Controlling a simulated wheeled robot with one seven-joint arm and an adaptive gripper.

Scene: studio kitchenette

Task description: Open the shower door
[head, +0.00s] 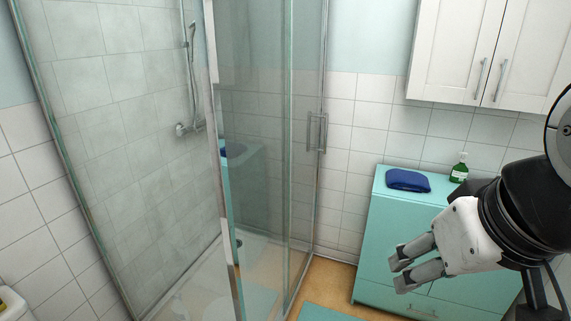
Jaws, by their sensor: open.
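The glass shower door (262,110) is in the head view, right of the pale corner post of the shower enclosure. Its paired vertical metal handles (317,132) are at its right side, near the tiled back wall. I cannot tell from this view whether the door stands slightly ajar. My gripper (401,270) is at the lower right, pointing left, with its two fingers apart and nothing between them. It appears in front of the turquoise cabinet, right of and below the handles, not touching them.
A turquoise cabinet (384,232) stands right of the shower, carrying a folded blue towel (408,180) and a green soap bottle (459,168). White wall cupboards (455,50) hang above. A turquoise mat (325,312) lies on the floor. Some floor shows between shower and cabinet.

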